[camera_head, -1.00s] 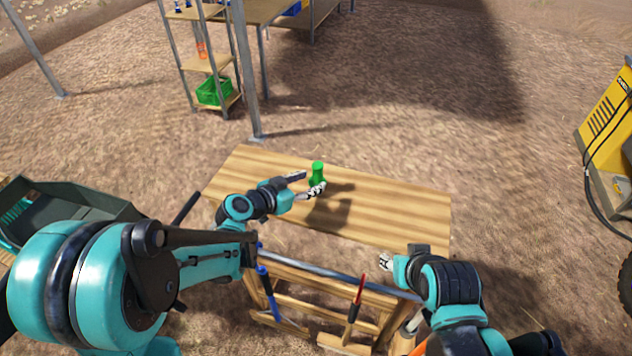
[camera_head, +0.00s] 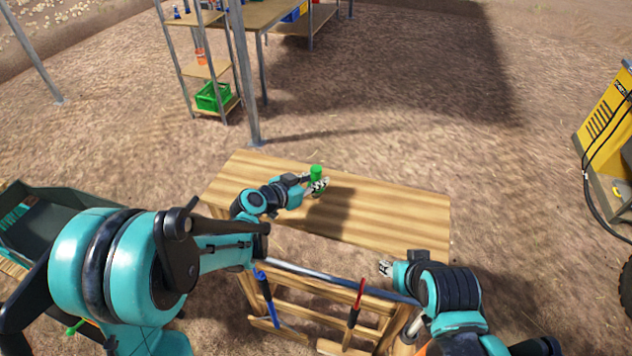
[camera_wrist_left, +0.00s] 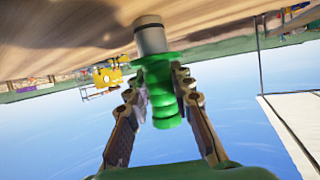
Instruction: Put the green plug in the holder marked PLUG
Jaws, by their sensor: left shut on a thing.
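The green plug (camera_head: 316,172) is upright at the far middle of the wooden table (camera_head: 390,207). Whether the plug still touches the table is hard to tell. No holder marked PLUG can be made out.
A blue-handled tool (camera_head: 265,288) and a red-handled tool (camera_head: 357,300) hang at the table's front. A shelf with a green crate (camera_head: 213,96) stands behind. A dark bin (camera_head: 40,215) is at left, a yellow machine (camera_head: 603,115) at right. The table's right half is clear.

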